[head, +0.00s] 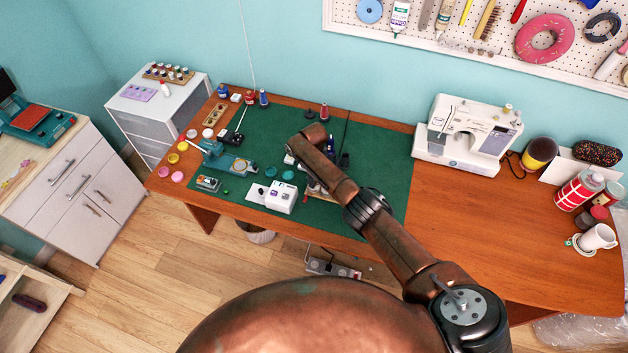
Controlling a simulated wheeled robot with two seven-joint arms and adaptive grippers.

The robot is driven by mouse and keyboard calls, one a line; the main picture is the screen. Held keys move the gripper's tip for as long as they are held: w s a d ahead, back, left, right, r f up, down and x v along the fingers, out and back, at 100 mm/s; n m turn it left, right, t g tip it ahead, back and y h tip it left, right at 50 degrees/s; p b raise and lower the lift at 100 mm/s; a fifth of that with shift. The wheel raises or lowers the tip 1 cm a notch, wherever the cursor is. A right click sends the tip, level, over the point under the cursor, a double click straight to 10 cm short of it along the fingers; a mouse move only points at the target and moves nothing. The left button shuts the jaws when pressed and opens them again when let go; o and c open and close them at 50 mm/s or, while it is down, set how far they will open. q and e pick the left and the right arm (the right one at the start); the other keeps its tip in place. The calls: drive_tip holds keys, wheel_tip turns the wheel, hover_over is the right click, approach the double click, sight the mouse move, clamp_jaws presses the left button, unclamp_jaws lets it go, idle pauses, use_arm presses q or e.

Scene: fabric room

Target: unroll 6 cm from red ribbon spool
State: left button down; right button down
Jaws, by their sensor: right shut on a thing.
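My right arm reaches in from the lower right over the green cutting mat (385,190) on the wooden desk. Its wrist bends down, and my right gripper (313,186) is mostly hidden behind my own arm. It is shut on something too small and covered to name. I cannot tell which red item is the ribbon spool. No unrolled ribbon is visible. My left gripper is out of view.
A white box (281,197) stands at the mat's front edge, left of the gripper. A teal device (225,160) and several small pots are further left. A white sewing machine (468,133) stands back right. The desk's right middle (470,215) is clear.

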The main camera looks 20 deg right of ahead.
drive_tip(key=n, duration=0.6)
drive_tip(key=shift+n, duration=0.3)
drive_tip(key=n+b, duration=0.1)
drive_tip(key=n, duration=0.4)
drive_tip(key=shift+n, duration=0.3)
drive_tip(key=c, duration=1.8)
unclamp_jaws()
drive_tip(key=shift+r, duration=0.25)
wheel_tip(320, 180, up, 12)
drive_tip(key=shift+f, duration=0.2)
